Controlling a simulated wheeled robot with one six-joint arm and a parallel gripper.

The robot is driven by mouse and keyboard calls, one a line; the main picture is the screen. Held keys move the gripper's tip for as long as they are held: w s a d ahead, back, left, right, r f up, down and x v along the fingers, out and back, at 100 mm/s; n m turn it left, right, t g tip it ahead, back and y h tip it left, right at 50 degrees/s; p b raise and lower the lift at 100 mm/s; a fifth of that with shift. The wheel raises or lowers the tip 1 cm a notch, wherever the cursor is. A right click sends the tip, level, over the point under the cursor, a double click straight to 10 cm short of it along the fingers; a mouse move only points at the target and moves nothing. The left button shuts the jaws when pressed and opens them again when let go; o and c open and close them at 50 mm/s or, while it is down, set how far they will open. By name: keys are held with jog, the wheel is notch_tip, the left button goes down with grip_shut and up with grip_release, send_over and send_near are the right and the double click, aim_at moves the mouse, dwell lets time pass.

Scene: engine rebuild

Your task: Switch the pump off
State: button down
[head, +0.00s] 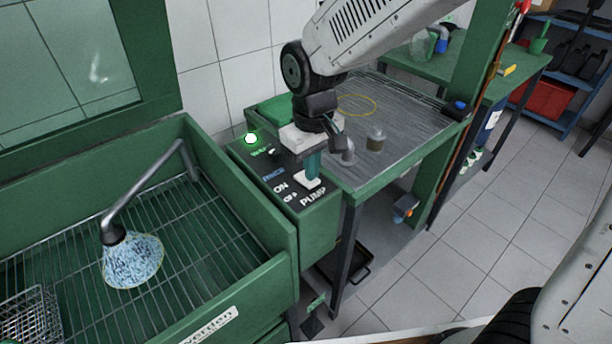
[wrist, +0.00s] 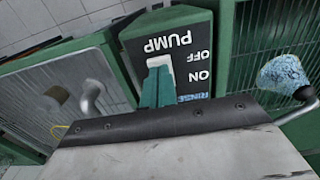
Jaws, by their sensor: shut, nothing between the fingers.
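The pump control box (head: 318,212) is green with a dark top panel lettered PUMP, ON and RINSE; OFF also reads in the wrist view. In the wrist view the fingertips (wrist: 157,76) overlap the switch's edge. I cannot tell whether they touch it. The fingers partly hide the switch and its tilt.
Left of the box is a green wash basin (head: 240,242) with a grid floor. A bent spout (head: 143,187) there ends in a blue-white spray cone (head: 132,262). Right of the box, a ridged worktop (head: 400,120) holds a small jar (head: 376,140).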

jog(key=shift+f, duration=0.65)
jog(key=shift+r, duration=3.55)
jog(key=s+d+r+m, duration=0.3)
jog(key=s+d, duration=0.6)
jog(key=d, duration=0.1)
jog(key=s+d+r+m+t, duration=0.1)
jog(key=s+d+r+m, duration=0.1)
jog(key=s+d, duration=0.8)
jog(key=shift+s+d+r+m, duration=0.25)
jog(key=shift+d+r+m, duration=0.2)
jog(key=shift+m, duration=0.45)
